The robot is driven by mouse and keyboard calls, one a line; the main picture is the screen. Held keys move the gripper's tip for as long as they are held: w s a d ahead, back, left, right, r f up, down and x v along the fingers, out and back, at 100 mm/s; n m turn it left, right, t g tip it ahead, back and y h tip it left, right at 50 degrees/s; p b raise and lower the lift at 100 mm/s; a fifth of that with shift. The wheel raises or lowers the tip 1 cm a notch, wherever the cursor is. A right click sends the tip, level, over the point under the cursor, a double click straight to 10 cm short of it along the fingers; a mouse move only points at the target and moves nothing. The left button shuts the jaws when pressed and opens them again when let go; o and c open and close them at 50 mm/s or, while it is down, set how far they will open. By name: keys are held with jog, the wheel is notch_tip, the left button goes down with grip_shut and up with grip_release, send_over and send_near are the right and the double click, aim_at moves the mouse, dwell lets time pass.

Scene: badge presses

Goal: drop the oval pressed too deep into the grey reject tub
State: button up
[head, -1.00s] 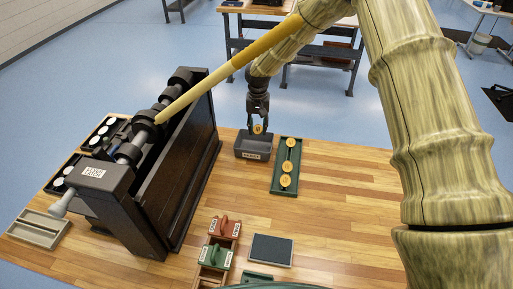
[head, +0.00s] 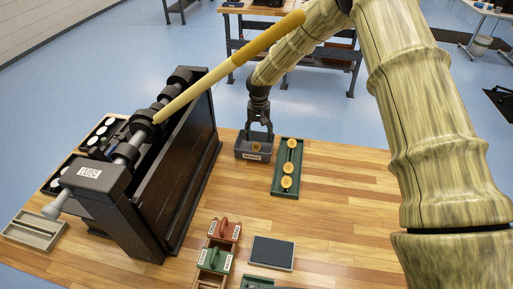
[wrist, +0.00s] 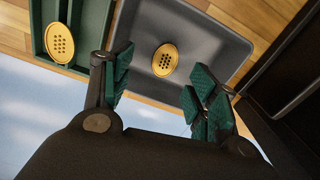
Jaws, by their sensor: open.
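The grey reject tub (head: 240,151) stands at the far edge of the table, with a label on its front. A gold oval (head: 257,147) is inside its outline; in the wrist view this oval (wrist: 165,60) shows a pattern of dark holes and is apart from the fingers. I cannot tell whether it rests flat on the tub floor. My gripper (head: 259,131) is over the tub, open and empty, its green-padded fingers (wrist: 160,92) spread wide. A green tray (head: 283,194) beside the tub holds three more gold ovals, one of them (wrist: 60,43) in the wrist view.
A large dark press (head: 165,180) stands left of the tub. The table right of the tray is clear.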

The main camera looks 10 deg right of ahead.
jog(key=shift+w, duration=0.1)
jog(key=shift+r, duration=0.35)
notch_tip(320, 180, up, 11)
dwell(0.3)
jog(key=shift+r, duration=0.1)
